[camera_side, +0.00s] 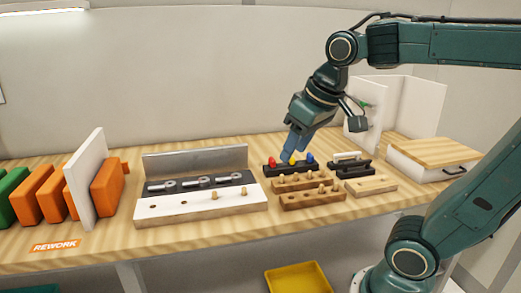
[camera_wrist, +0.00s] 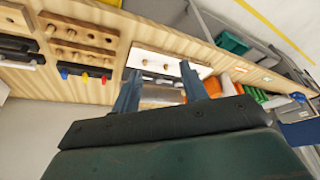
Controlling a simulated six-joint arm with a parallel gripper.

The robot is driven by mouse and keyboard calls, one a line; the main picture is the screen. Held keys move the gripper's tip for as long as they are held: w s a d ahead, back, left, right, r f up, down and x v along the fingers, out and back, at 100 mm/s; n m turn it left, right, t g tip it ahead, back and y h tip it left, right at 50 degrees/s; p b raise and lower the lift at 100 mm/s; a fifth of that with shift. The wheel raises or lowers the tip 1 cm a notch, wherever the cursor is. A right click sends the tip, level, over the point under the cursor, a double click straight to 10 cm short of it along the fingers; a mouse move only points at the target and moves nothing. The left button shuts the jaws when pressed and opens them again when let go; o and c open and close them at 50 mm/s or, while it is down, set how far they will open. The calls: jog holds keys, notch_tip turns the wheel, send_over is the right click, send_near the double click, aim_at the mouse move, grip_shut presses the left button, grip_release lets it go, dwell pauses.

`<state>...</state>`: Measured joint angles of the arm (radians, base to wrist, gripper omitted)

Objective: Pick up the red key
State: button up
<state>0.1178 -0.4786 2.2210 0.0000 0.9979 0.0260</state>
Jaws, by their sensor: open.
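The red key (camera_side: 272,161) stands at the left end of a black rack (camera_side: 288,169), with a yellow key (camera_side: 292,161) in the middle and a blue key (camera_side: 309,158) at the right. In the wrist view the red key (camera_wrist: 103,79) is the one nearest my fingers, left of the left finger and apart from it. My gripper (camera_side: 290,154) points down by the rack in the side view, its fingers overlapping the area between the red and yellow keys. In the wrist view my gripper (camera_wrist: 159,74) is open with nothing between its fingers.
Wooden peg blocks (camera_side: 312,198) lie in front of the rack. A white fixture (camera_side: 200,205) with a metal back plate and bolts stands left. Black-handled parts (camera_side: 352,165) and a wooden-lidded box (camera_side: 435,157) are right. Orange blocks (camera_side: 107,187) stand far left.

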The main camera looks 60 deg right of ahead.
jog(key=w+d+r+m+g, duration=0.1)
jog(key=w+d+r+m, duration=0.1)
jog(key=w+d, duration=0.55)
jog(key=m+g, duration=0.4)
jog(key=m, duration=0.1)
send_over(272, 158)
notch_tip(272, 158, down, 11)
jog(key=shift+y, duration=0.3)
jog(key=shift+s+f, duration=0.15)
jog(key=shift+f, duration=4.15)
jog(key=shift+f, duration=2.6)
